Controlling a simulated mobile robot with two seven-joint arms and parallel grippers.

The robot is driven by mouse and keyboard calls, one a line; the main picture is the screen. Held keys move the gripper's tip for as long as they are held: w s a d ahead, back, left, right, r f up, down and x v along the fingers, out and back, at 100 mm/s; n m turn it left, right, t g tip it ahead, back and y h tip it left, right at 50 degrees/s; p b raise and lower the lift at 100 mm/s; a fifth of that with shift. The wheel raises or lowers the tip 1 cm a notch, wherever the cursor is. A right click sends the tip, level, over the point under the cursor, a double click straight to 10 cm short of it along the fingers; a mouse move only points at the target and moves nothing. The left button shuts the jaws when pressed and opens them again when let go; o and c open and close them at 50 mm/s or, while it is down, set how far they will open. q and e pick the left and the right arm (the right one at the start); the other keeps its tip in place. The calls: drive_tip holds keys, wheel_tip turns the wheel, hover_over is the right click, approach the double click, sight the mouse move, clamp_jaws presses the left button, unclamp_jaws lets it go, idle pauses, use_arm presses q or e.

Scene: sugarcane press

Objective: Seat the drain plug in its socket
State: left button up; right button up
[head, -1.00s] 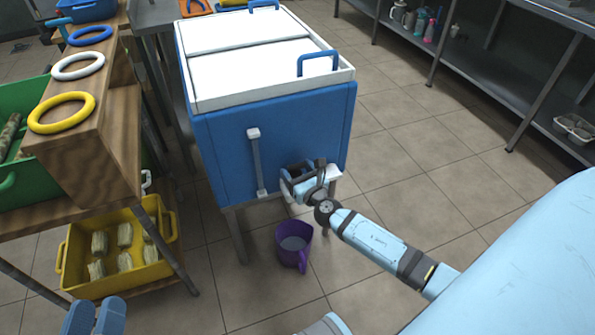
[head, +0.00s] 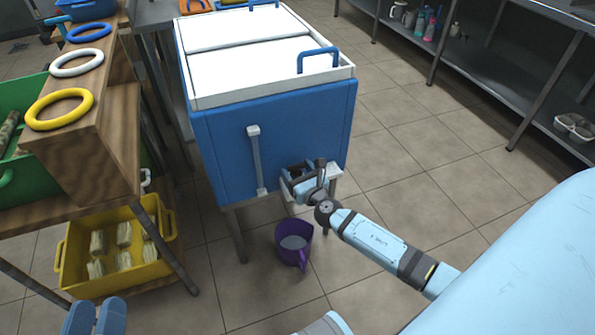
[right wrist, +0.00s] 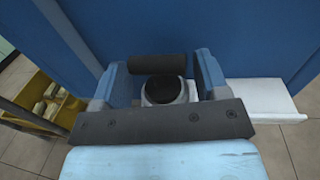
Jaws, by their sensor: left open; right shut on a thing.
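My right gripper (head: 301,184) is at the lower right of the blue chest's front (head: 225,140). Contact between plug and socket is hidden. My left gripper (head: 95,318) is open and empty at the bottom left of the head view.
A purple jug (head: 293,244) stands on the floor below the chest. A white ledge (right wrist: 250,100) juts out beside my right gripper. A yellow crate (head: 118,283) and a wooden rack with rings (head: 85,160) are at the left. The tiled floor at right is open.

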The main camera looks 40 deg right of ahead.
sight(298, 172)
drive_tip(key=shift+f, duration=0.15)
drive_tip(key=o, duration=0.7)
drive_tip(key=shift+s, duration=0.1)
drive_tip(key=shift+s+a, duration=0.2)
drive_tip(key=shift+s, duration=2.05)
drive_tip(key=shift+s+a+b, duration=0.15)
drive_tip(key=shift+s+a, duration=0.05)
drive_tip(key=shift+s, duration=1.4)
drive_tip(key=shift+s+a+b, duration=0.15)
drive_tip(key=shift+s, duration=1.4)
